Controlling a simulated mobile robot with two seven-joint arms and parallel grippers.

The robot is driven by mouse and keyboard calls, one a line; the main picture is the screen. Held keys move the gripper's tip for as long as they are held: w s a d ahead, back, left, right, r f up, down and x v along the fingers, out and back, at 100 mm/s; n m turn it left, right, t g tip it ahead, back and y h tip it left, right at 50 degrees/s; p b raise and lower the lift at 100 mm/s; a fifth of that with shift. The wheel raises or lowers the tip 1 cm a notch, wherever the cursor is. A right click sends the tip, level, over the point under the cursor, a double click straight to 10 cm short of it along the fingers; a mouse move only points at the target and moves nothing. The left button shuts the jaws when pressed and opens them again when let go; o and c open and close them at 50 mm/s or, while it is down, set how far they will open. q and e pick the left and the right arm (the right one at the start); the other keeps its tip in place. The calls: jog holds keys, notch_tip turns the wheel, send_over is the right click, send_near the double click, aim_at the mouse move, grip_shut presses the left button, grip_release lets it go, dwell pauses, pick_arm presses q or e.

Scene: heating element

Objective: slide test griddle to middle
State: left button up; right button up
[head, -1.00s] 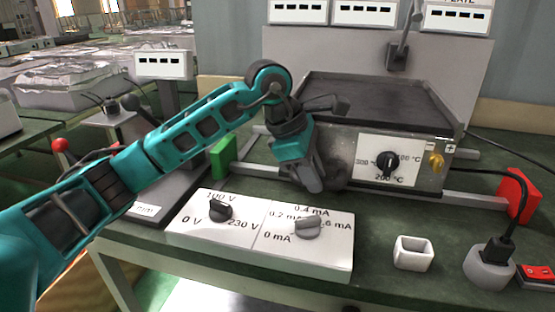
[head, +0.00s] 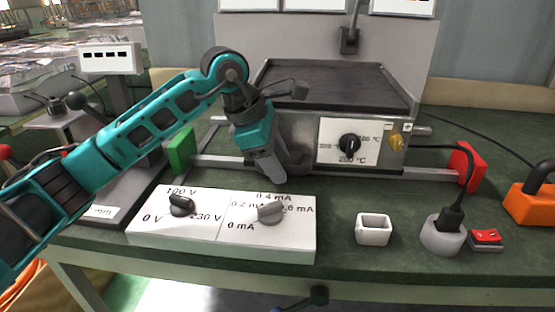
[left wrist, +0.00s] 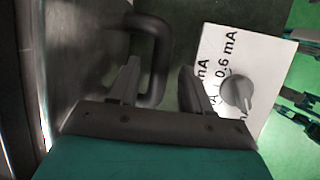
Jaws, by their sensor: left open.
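The test griddle (head: 340,88) is a metal box with a dark flat top, a temperature dial (head: 349,145) and a brass fitting on its front. It sits on rails (head: 215,162) between a green end block (head: 181,151) and a red end block (head: 466,167). My left gripper (head: 274,170) is open at the griddle's front left, by its dark handle (head: 298,160). In the left wrist view the handle loop (left wrist: 160,50) reaches between the open fingers (left wrist: 160,88); whether they touch it is unclear. My right gripper is not in view.
A white panel (head: 222,238) with two knobs lies in front of the gripper. A white square cup (head: 374,229), a grey socket (head: 443,235) with a plug, and a red switch (head: 486,237) stand front right. An orange object (head: 532,204) is at the right edge.

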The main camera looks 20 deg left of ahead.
pick_arm(q)
jog(key=p+v, duration=0.2)
jog(key=v, duration=1)
jog(key=shift+a+r, duration=0.15)
jog(key=shift+r, duration=0.15)
